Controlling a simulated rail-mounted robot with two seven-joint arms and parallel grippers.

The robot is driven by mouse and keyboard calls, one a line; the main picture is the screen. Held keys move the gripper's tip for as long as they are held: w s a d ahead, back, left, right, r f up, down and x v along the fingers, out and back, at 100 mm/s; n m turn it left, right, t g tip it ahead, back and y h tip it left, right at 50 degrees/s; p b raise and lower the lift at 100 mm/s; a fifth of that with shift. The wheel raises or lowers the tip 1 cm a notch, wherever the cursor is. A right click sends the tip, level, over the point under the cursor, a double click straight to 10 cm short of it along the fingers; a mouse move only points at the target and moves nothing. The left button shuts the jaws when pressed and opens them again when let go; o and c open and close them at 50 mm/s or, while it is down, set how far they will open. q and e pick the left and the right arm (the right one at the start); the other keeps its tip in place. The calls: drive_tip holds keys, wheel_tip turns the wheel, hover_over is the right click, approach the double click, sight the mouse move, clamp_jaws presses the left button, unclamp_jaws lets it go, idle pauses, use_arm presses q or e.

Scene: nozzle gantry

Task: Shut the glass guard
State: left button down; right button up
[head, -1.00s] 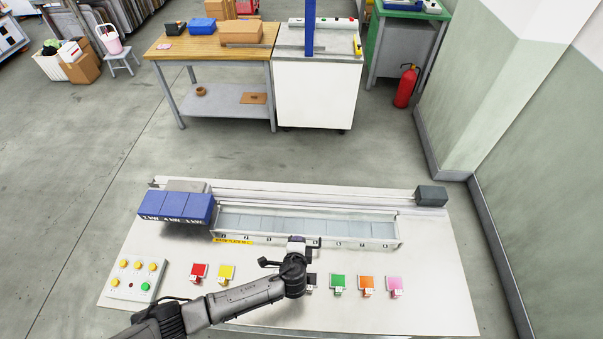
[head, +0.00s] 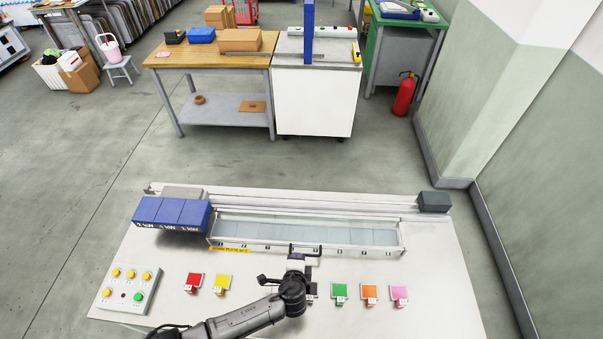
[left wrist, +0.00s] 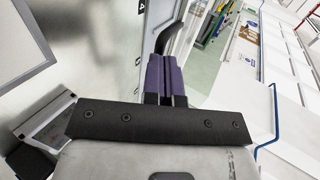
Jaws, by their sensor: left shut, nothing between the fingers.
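The glass guard (head: 362,235) is a long, clear panel in a pale frame over the trough in the middle of the bench. A black handle (head: 318,248) shows at its front edge, and a dark curved bar that looks like this handle shows in the left wrist view (left wrist: 176,38). My left gripper (head: 296,257) is at the front of the guard, close by the handle. Its purple fingers (left wrist: 166,78) are shut with nothing between them. I cannot tell whether they touch the handle. My right gripper is not in view.
Blue blocks (head: 172,213) stand at the trough's left end. A button panel (head: 129,287) lies at the bench's front left. Red (head: 194,282), yellow (head: 222,282), green (head: 339,292), orange (head: 369,292) and pink (head: 399,293) tabs line the front. The bench's right side is clear.

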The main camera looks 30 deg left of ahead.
use_arm(q)
drive_tip(key=shift+r+p, duration=0.45)
drive_tip(key=f+p+v, duration=0.1)
drive_tip(key=p+v, duration=0.1)
drive_tip(key=v, duration=0.9)
drive_tip(key=shift+s+d, duration=0.2)
drive_tip(key=shift+s, duration=0.3)
drive_tip(key=shift+r, duration=0.1)
drive_tip(key=shift+a, duration=0.1)
